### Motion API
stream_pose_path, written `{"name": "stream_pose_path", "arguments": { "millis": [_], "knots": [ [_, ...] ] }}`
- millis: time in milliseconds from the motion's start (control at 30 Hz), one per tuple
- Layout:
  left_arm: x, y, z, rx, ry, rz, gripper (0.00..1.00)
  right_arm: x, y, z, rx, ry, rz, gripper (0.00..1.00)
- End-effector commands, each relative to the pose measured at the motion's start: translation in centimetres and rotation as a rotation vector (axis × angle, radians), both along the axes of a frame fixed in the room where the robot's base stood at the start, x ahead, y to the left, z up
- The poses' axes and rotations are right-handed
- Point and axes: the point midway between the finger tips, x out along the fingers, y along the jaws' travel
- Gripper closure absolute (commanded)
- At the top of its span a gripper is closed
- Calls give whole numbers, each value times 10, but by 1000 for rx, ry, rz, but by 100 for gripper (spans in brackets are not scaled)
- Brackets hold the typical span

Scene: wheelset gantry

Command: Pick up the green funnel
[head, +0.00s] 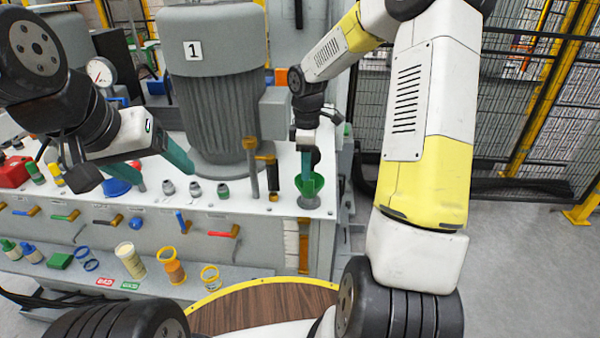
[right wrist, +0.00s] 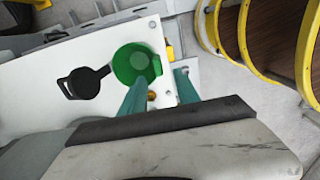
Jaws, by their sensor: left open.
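The green funnel (head: 313,186) sits upright in a grey holder near the right front corner of the white-topped bench. In the right wrist view, the funnel (right wrist: 131,60) shows as a round green bowl with a tab at its rim. My right gripper (head: 307,165) is above the funnel. Its two teal fingers (right wrist: 161,88) are apart; one overlaps the funnel's near edge, the other is to its right. I cannot tell whether either touches it. My left gripper (head: 134,160) is open over the bench's left part, well away from the funnel.
A large grey motor marked 1 (head: 213,85) stands behind the bench top, left of the funnel. A brown-handled post (head: 270,175) is just left of the funnel. A black cap (right wrist: 83,80) lies beside it. Tools hang on the front panel. A mesh fence stands right.

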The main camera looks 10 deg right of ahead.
Motion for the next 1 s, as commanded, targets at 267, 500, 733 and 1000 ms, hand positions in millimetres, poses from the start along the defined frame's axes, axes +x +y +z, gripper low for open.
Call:
{"name": "stream_pose_path", "arguments": {
  "millis": [267, 500, 733, 1000],
  "knots": [
    [0, 0, 0, 0, 0, 0, 25, -1, -9, -39, 0, 4, -1, 62],
    [0, 0, 0, 0, 0, 0, 25, 0, -9, -55, 0, -1, -2, 62],
    [0, 0, 0, 0, 0, 0, 25, 0, -9, -55, 0, -1, -2, 76],
    [0, 0, 0, 0, 0, 0, 25, 0, -9, -54, 0, -1, -2, 100]
  ]
}}
